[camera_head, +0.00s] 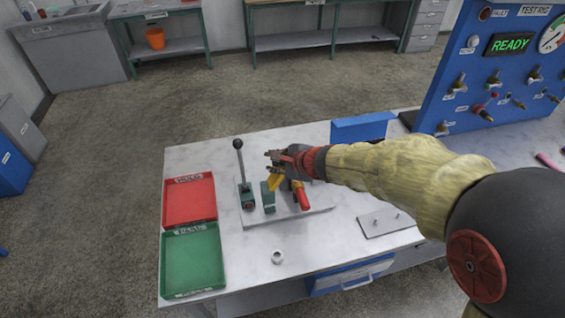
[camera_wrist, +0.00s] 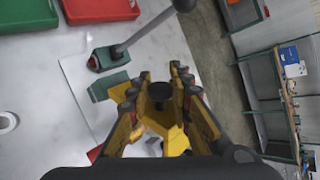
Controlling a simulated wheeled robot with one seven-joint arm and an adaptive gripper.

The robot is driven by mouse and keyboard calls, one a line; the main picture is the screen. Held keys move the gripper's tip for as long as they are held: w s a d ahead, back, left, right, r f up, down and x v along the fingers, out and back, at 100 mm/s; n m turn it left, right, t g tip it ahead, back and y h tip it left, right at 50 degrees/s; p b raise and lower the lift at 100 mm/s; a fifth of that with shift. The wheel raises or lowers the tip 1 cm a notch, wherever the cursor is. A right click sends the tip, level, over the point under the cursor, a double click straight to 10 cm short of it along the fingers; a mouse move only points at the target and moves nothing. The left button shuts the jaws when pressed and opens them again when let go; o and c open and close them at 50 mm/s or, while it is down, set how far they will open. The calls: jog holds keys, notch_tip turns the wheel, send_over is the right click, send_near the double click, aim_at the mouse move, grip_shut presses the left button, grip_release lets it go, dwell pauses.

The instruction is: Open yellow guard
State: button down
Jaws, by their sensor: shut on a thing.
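The yellow guard (camera_head: 274,182) is by the green block on the grey plate, under my gripper (camera_head: 274,157). In the wrist view the yellow guard (camera_wrist: 174,140) shows between and below my gripper's fingers (camera_wrist: 163,82), with a dark round knob (camera_wrist: 158,92) between the fingertips. The fingers are shut on this knob of the guard. The guard looks tilted, but its exact angle is partly hidden by the fingers.
A lever with a black knob (camera_head: 238,145) stands close left of my gripper. A red-handled part (camera_head: 302,197) is close right. A red tray (camera_head: 189,203) and green tray (camera_head: 192,262) lie left. A white ring (camera_head: 277,257) lies in front, with bare tabletop around it.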

jog(key=shift+s+a+f+n+t+h+p, duration=0.2)
jog(key=shift+a+n+h+p, duration=0.25)
jog(key=shift+a+h+p, duration=0.35)
jog(key=shift+s+a+f+n+t+h+p, duration=0.1)
jog(key=shift+s+a+n+t+h+p, duration=0.25)
jog(key=shift+a+h+p, duration=0.45)
jog(key=shift+s+a+f+n+t+h+p, duration=0.15)
jog(key=shift+a+n+h+p, duration=0.4)
jog(key=shift+a+p, duration=0.4)
jog(key=c, duration=1.9)
grip_release()
jog(key=v, duration=1.2)
jog(key=shift+a, duration=0.15)
jog(key=shift+a, duration=0.1)
